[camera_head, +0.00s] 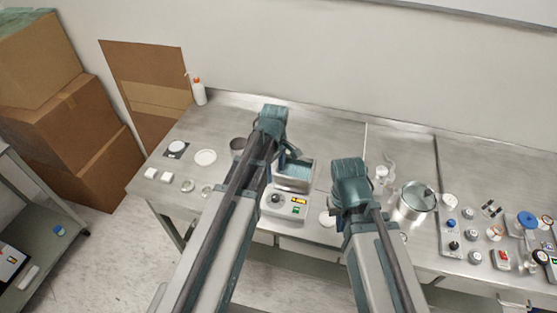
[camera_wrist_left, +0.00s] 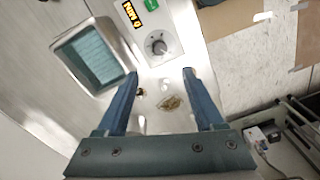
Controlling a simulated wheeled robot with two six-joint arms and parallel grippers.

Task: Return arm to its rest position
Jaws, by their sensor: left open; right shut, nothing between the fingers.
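My left arm reaches over the bench in the head view, its teal wrist above a small machine. My left gripper (camera_wrist_left: 160,73) shows in the left wrist view with its two blue fingers apart and nothing between them. It is above the machine's top, beside a square basin (camera_wrist_left: 98,55) with a blue-green inside. The machine (camera_head: 285,204) has a knob, a lit display and a green button on its front. My right gripper (camera_head: 350,183) is shut and empty above the bench, to the right of the machine; its fingertips are hard to make out.
The metal bench (camera_head: 330,140) carries several small dishes at left, a white bottle (camera_head: 199,92), a glass-lidded pot (camera_head: 417,199) and a control panel with knobs (camera_head: 462,233) at right. Cardboard boxes (camera_head: 85,125) stand at far left. A low shelf (camera_head: 40,225) is at lower left.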

